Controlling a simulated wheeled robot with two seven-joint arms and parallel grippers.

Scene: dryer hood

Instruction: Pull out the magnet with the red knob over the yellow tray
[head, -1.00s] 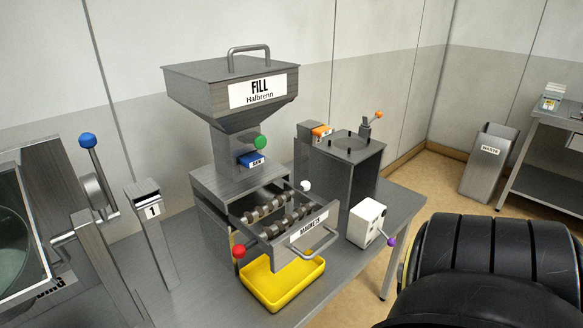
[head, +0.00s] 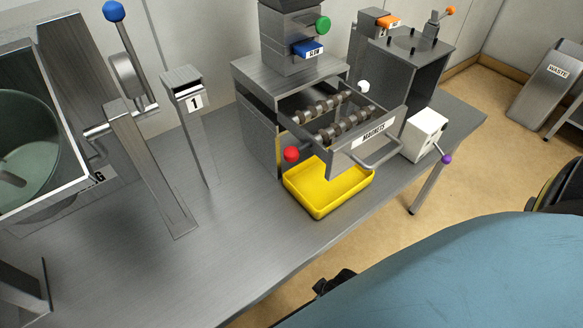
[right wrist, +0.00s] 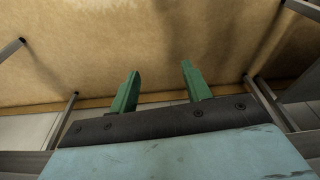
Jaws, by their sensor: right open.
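The metal magnet drawer (head: 385,138), labelled MAGNETS, is pulled out of its grey housing (head: 257,112). Dark ribbed magnet bars (head: 338,128) lie across it. The red knob (head: 291,154) sticks out at the drawer's left side, above the back left corner of the yellow tray (head: 318,207). The tray stands on the table under the drawer, and I see nothing in its visible part. My right gripper (right wrist: 160,67) is open and empty, its green fingers pointing over the tan floor, away from the knob. My left gripper is not in view.
A white box with a purple knob (head: 446,159) stands right of the drawer. A post marked 1 (head: 195,125) and a blue-knobbed lever (head: 114,12) stand left. The table's front left (head: 230,240) is clear. My blue arm part covers the lower right.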

